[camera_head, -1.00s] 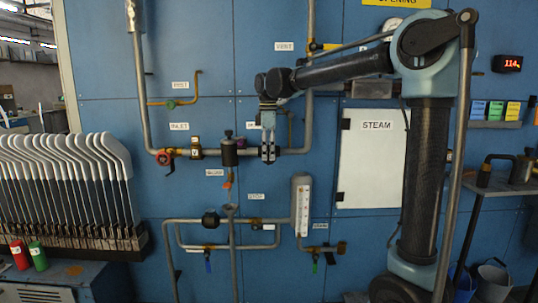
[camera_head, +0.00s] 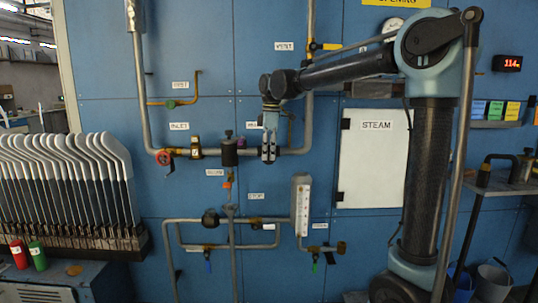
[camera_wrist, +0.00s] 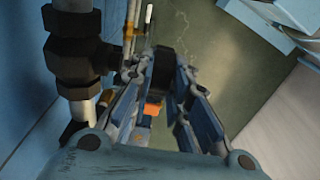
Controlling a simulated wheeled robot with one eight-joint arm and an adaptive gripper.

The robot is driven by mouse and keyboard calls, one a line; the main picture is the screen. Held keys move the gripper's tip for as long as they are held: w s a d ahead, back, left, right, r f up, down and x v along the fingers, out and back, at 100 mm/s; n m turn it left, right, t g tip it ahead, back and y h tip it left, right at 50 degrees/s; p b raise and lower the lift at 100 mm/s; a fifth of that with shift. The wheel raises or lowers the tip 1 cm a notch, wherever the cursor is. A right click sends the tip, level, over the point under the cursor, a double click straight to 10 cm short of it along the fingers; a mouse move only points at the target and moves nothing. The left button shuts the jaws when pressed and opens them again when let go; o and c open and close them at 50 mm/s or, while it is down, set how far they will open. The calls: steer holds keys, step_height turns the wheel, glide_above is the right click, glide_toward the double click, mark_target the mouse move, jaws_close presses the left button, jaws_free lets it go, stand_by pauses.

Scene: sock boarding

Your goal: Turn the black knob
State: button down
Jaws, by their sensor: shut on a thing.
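My gripper (camera_head: 268,155) reaches down in front of the horizontal pipe on the blue panel, just right of a black cylindrical fitting (camera_head: 229,152). In the wrist view, my gripper (camera_wrist: 170,105) has its two blue-grey fingers on either side of a dark block, which I take to be the black knob (camera_wrist: 163,72), and is shut on it. In the head view the gripper hides the knob, so its angle cannot be told. A small orange part (camera_wrist: 152,109) shows between the fingers.
A red valve handle (camera_head: 165,158) and a brass fitting (camera_head: 195,147) sit left on the same pipe. A clear gauge cylinder (camera_head: 301,205) stands below right. The white STEAM door (camera_head: 373,165) is to the right. A rack of white sock boards (camera_head: 65,180) stands far left.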

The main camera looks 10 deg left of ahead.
steer(key=y, duration=0.2)
steer(key=d+y, duration=0.1)
steer(key=shift+w+g+y, duration=0.3)
steer(key=shift+g+y, duration=0.1)
steer(key=y, duration=0.2)
steer(key=g+y, duration=0.1)
steer(key=y, duration=0.1)
steer(key=shift+w+d+f+y, duration=0.2)
steer(key=shift+d+y, duration=0.1)
steer(key=shift+d, duration=0.1)
steer(key=y, duration=0.2)
steer(key=g+y, duration=0.1)
steer(key=y, duration=0.1)
steer(key=shift+d+f, duration=0.25)
steer(key=shift+f, duration=0.15)
steer(key=shift+d+f+g+y, duration=0.1)
steer(key=shift+f+g+y, duration=0.1)
steer(key=shift+y, duration=0.75)
steer(key=shift+f+g+y, duration=0.15)
steer(key=shift+g+y, duration=0.05)
steer(key=shift+y, duration=0.75)
steer(key=shift+s, duration=0.1)
steer(key=c, duration=1.5)
jaws_free()
steer(key=shift+f, duration=0.1)
